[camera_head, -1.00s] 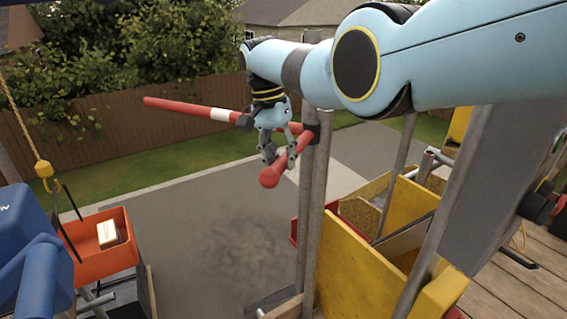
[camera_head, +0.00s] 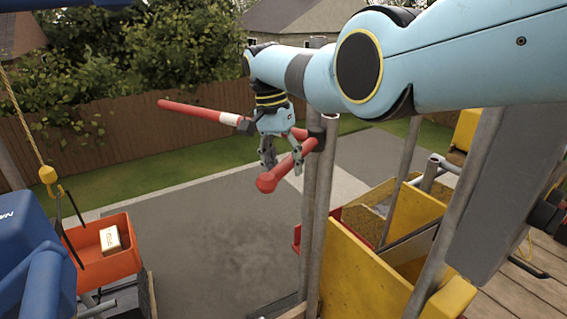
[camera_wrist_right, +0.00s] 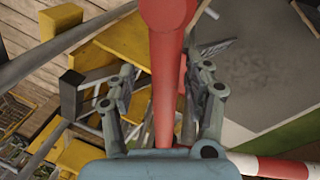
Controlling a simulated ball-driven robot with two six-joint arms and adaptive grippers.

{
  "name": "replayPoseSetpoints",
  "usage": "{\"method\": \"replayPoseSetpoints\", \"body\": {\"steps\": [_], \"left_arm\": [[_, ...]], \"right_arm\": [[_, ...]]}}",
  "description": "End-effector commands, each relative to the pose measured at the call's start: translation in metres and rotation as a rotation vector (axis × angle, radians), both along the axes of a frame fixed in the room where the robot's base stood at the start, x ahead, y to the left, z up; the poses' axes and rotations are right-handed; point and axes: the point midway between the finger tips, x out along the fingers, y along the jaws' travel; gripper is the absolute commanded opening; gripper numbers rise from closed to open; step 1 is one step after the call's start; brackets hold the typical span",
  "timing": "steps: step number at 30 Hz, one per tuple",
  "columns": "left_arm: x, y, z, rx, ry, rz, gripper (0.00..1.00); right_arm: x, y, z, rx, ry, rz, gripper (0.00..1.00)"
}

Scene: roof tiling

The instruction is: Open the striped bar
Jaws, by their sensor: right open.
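The striped bar (camera_head: 229,119) is red with a white band and slopes out to the left from a clamp on the grey metal posts. A short red arm with a rounded end (camera_head: 266,183) juts toward me from the same posts. My right gripper (camera_head: 282,161) is over this red arm, with its fingers open. In the right wrist view, the red arm (camera_wrist_right: 167,60) runs between the two spread fingers (camera_wrist_right: 161,88), with a gap on each side. The bar's red and white part (camera_wrist_right: 270,167) shows at lower right there. My left gripper is not in view.
Grey metal posts (camera_head: 312,230) stand beside the bar. Yellow boards (camera_head: 365,275) are at lower right, with wooden decking beyond. Grey paving and a wooden fence lie behind.

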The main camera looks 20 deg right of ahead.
Motion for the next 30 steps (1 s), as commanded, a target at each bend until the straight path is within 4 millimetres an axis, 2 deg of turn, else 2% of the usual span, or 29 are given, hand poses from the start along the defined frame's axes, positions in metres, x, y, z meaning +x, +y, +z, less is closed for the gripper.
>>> {"method": "replayPoseSetpoints", "body": {"steps": [4, 8, 15, 21, 25, 30], "left_arm": [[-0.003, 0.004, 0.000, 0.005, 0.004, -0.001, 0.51], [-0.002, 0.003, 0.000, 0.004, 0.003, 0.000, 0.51], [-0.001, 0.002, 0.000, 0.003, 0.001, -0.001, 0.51], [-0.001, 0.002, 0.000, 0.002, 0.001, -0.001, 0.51], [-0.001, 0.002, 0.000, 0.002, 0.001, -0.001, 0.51], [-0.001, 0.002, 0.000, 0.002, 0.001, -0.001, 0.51]], "right_arm": [[0.000, 0.001, 0.002, 0.001, 0.001, 0.000, 0.51], [0.003, 0.003, 0.017, 0.001, -0.001, 0.001, 0.51], [0.012, 0.009, 0.070, 0.000, -0.002, 0.000, 0.51], [0.017, 0.013, 0.105, 0.000, -0.001, 0.000, 0.51], [0.018, 0.014, 0.115, 0.000, 0.000, 0.000, 0.51], [0.019, 0.014, 0.118, 0.000, 0.000, 0.000, 0.51]]}}
